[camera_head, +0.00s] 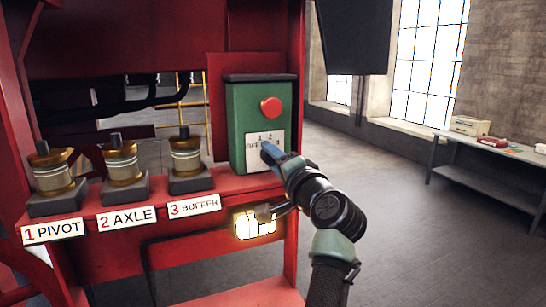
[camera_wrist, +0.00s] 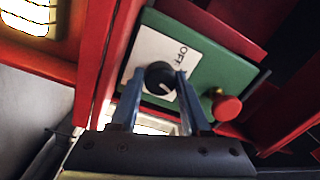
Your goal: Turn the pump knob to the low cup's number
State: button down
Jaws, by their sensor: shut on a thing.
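In the head view my gripper (camera_head: 268,152) covers the knob. Three brass-and-glass cups stand on the ledge: pivot cup (camera_head: 53,174), axle cup (camera_head: 123,163) and buffer cup (camera_head: 186,158). Their fill levels are unclear.
Labels read 1 PIVOT (camera_head: 53,231), 2 AXLE (camera_head: 127,218) and 3 BUFFER (camera_head: 194,206). A red push button (camera_head: 271,107) is on the box near the knob. A glowing lamp (camera_head: 256,224) hangs below the ledge. A bench (camera_head: 480,150) stands far right; the floor between is clear.

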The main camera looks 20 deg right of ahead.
dwell(0.4)
jog(key=shift+c, duration=1.8)
grip_release()
jog(key=shift+s, duration=0.1)
jog(key=s+b, duration=0.5)
jog(key=s, duration=0.7)
jog(key=shift+s+d+f+b, duration=0.25)
jog(key=shift+s+d+b, duration=0.05)
jog(key=shift+s+b, duration=0.1)
